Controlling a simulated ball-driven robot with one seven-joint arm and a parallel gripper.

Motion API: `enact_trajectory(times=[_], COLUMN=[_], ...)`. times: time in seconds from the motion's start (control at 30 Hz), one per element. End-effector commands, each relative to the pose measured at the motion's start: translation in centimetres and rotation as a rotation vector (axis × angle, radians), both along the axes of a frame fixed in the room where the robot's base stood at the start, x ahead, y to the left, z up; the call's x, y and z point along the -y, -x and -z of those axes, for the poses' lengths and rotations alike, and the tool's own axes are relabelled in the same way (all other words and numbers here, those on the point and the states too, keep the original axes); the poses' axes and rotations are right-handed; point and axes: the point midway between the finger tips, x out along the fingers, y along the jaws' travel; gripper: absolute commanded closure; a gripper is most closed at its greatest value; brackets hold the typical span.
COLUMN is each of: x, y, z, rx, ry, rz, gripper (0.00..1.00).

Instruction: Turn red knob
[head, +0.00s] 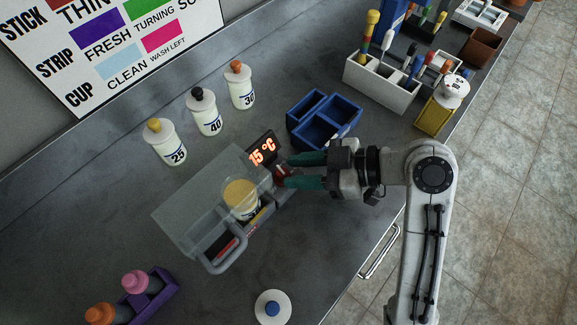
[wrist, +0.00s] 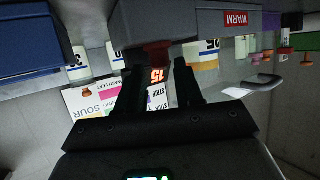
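The red knob (head: 279,176) is on the right side of the grey tank unit, below its lit display (head: 262,151), which reads 15 °C. My gripper (head: 284,169) has its green fingers apart, with the tips right at the knob. In the wrist view the dark red knob (wrist: 157,53) shows between and just beyond the two black-looking fingertips (wrist: 157,68). The fingers look open; I cannot tell whether one touches the knob. The unit has a clear lid (head: 190,205) with a grey handle, and a yellow-topped cup (head: 241,195) shows through it.
White bottles with yellow (head: 165,143), black (head: 206,113) and orange (head: 240,87) caps stand behind. A blue divided box (head: 325,120) is close behind my gripper. A white rack (head: 380,84) stands at the upper right.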

Motion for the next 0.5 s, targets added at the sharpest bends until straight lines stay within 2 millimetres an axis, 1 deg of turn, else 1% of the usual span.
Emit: enact_trajectory(times=[0.03,0.2,0.5], x=[-0.7,-2.0,-2.3], y=[0.0,-0.2,-0.2], z=[0.2,0.8,1.0], rx=[-0.002,0.000,0.000], ry=[0.000,0.000,0.000], rz=[-0.005,-0.001,0.000], gripper=[0.64,0.64,0.64])
